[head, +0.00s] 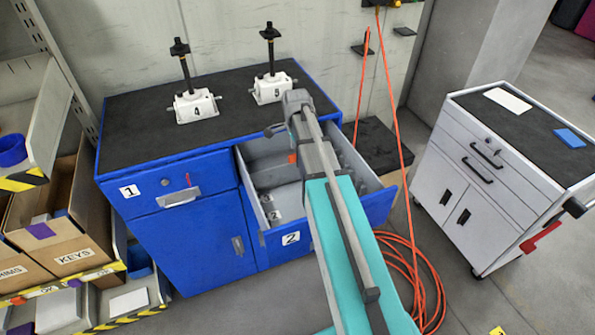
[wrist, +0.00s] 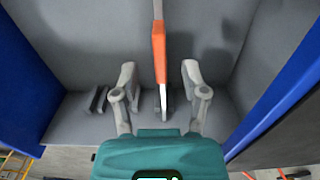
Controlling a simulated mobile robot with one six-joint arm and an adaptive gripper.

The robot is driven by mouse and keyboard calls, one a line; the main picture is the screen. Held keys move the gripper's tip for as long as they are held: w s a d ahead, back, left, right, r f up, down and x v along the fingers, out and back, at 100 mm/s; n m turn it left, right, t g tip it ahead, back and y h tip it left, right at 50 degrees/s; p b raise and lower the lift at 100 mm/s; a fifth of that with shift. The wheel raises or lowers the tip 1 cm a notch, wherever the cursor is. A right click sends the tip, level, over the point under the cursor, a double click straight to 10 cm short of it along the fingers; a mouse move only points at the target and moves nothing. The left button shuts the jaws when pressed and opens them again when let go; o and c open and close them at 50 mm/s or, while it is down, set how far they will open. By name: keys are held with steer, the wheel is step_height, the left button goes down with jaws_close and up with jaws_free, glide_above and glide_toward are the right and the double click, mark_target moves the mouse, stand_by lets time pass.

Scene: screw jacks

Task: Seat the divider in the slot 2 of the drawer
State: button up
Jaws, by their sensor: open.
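The blue cabinet's drawer 2 (head: 291,238) is pulled open, showing a grey interior. The divider (wrist: 159,55) is a thin pale panel with an orange part along its top edge, seen edge-on in the wrist view. Its orange part also shows inside the drawer in the head view (head: 292,158). Its near end meets a dark slot piece (wrist: 170,103); I cannot tell how deep it sits. Another dark slot piece (wrist: 97,99) lies to the left. My gripper (wrist: 160,76) is open, with one finger on each side of the divider, apart from it.
Two screw jacks, 4 (head: 195,104) and 5 (head: 270,88), stand on the cabinet top. Drawer 1 (head: 180,185) is shut. A white tool cart (head: 490,190) stands at right, an orange hose (head: 415,270) lies on the floor, and boxes (head: 45,235) fill the left shelf.

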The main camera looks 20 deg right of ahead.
steer(key=shift+f, duration=0.15)
steer(key=shift+d+f+b, duration=0.1)
steer(key=shift+f+b, duration=2.4)
steer(key=shift+b, duration=0.15)
jaws_close()
